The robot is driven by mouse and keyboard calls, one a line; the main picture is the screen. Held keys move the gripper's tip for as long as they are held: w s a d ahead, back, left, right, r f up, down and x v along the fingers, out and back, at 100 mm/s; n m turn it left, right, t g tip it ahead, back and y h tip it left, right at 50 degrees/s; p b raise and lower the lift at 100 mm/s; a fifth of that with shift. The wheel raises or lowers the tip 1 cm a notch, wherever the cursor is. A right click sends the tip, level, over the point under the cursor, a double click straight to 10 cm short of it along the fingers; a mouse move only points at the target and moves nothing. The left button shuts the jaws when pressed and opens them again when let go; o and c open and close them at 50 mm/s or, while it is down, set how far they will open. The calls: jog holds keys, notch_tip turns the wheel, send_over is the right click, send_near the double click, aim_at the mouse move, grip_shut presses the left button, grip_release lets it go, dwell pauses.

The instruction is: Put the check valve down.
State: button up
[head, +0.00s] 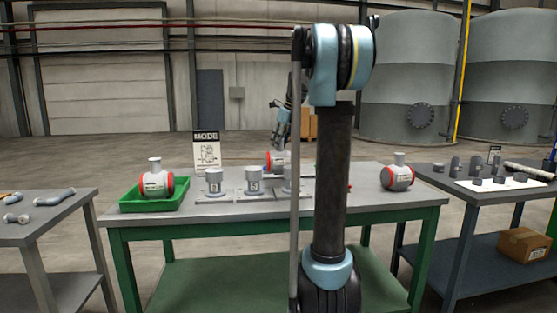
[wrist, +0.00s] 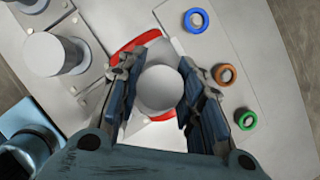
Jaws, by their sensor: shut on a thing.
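The check valve in my gripper is a grey body with red rings and an upright round neck (wrist: 160,88). My gripper (wrist: 158,100) is shut on this neck, one finger on each side. In the head view the held valve (head: 279,158) shows beyond the grey pedestals, partly hidden by my arm. I cannot tell whether its underside touches the table. Two similar valves show: one (head: 156,184) sits in a green tray (head: 128,208) at the left, and one (head: 398,176) stands at the table's right end.
Grey cylindrical pieces (head: 214,181) stand on plates along the middle of the table (head: 390,198). A sign (head: 207,151) stands behind them. In the wrist view, a blue ring (wrist: 195,20), an orange ring (wrist: 224,74) and a green ring (wrist: 246,120) lie on a board right of the gripper.

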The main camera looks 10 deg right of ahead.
aim_at(280, 152)
jog(key=shift+f, duration=2.6)
jog(key=o, duration=1.2)
jog(key=shift+c, duration=0.2)
jog(key=v, duration=1.2)
